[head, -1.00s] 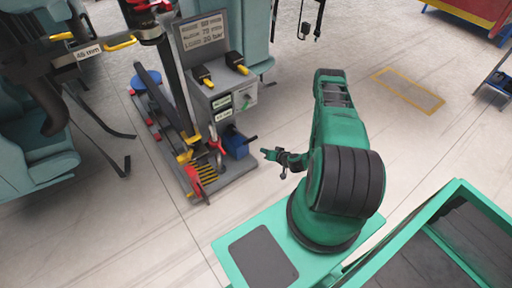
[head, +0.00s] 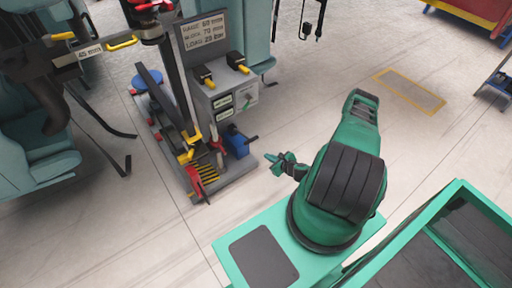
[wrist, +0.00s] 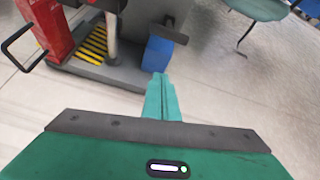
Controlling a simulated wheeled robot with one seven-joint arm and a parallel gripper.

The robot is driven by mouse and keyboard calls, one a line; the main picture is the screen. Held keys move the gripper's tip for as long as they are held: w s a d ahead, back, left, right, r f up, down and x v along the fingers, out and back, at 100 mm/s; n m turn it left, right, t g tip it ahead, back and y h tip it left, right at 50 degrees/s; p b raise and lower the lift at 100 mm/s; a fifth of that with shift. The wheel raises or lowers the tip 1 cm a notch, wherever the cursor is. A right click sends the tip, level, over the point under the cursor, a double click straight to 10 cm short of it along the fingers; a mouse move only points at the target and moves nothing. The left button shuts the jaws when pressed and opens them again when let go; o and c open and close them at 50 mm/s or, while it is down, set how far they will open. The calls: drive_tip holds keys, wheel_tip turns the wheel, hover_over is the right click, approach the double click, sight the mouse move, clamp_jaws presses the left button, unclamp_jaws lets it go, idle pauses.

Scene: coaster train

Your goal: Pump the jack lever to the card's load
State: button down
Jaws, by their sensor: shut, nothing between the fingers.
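A card (head: 203,31) on the grey stand has range, a middle line and load lines; the load seems to read 20 bar, but the digits are blurred. A blue box (head: 236,144) low on the stand's right side has a short dark rod (head: 251,139) sticking out, perhaps the jack lever. The box also shows in the wrist view (wrist: 157,53). A red part (head: 194,182) stands at the base's front corner; in the wrist view it has a black loop handle (wrist: 20,45). My gripper (head: 270,158) is shut and empty, right of the blue box and apart from it.
A yellow-and-black striped plate (wrist: 93,43) lies on the stand's base. Teal seats (head: 35,160) stand at the left.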

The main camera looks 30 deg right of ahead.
drive_tip(key=w+f+m, duration=0.2)
drive_tip(key=w, duration=0.9)
drive_tip(key=shift+w+a+f, duration=0.15)
drive_tip(key=shift+a, duration=0.15)
